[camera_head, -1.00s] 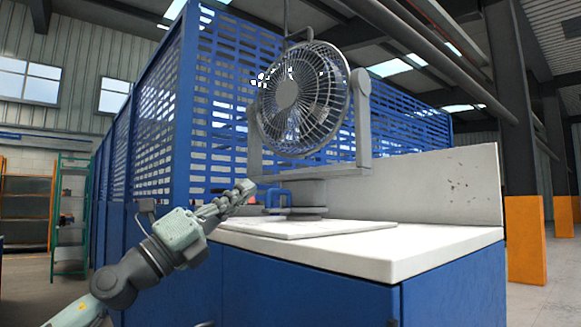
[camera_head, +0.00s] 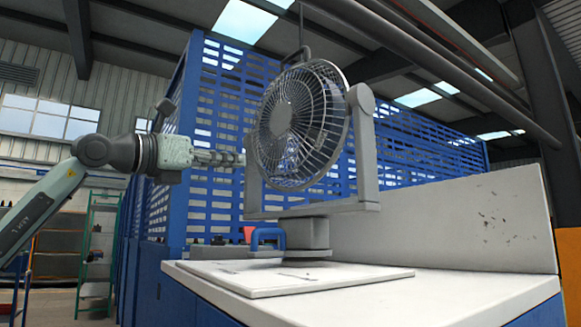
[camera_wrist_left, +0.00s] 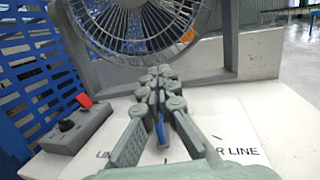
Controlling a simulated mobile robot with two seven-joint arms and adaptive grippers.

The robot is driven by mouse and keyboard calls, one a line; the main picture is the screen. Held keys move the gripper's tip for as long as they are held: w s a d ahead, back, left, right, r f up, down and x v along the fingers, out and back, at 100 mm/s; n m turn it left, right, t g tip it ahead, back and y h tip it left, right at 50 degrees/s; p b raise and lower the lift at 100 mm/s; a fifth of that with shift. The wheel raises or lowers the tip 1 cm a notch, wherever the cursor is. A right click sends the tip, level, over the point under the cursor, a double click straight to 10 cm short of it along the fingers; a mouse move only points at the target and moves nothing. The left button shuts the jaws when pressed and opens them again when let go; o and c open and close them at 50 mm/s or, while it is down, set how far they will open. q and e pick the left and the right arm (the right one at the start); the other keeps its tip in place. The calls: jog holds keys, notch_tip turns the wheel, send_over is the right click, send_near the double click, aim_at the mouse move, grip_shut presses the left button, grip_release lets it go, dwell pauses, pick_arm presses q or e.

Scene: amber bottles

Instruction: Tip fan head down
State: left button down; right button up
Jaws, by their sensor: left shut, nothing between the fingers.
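The fan head (camera_head: 300,125) is a round wire-grille fan held in a grey U-shaped bracket (camera_head: 310,207) on a short grey base (camera_head: 308,236). Its grille stands roughly upright, leaning a little. My left gripper (camera_head: 238,158) is shut and empty, at the left of the fan, level with the lower half of the grille. In the left wrist view the closed fingers (camera_wrist_left: 158,78) point at the lower grille (camera_wrist_left: 135,45) of the fan head. I cannot tell whether the fingertips touch the fan. My right gripper is not in view.
The fan stands on a pale board (camera_head: 290,278) on a white-topped blue bench (camera_head: 440,300). A grey control box with a red switch (camera_wrist_left: 78,128) sits beside it. A blue slotted partition (camera_head: 205,150) rises behind; a white panel (camera_head: 480,225) bounds the bench's back right.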

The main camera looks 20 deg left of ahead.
aim_at(292, 165)
pick_arm(q)
jog(key=p+x, duration=0.3)
jog(key=x, duration=0.9)
jog(key=shift+r, duration=0.15)
jog(key=shift+w+d, duration=0.25)
jog(key=shift+w, duration=0.25)
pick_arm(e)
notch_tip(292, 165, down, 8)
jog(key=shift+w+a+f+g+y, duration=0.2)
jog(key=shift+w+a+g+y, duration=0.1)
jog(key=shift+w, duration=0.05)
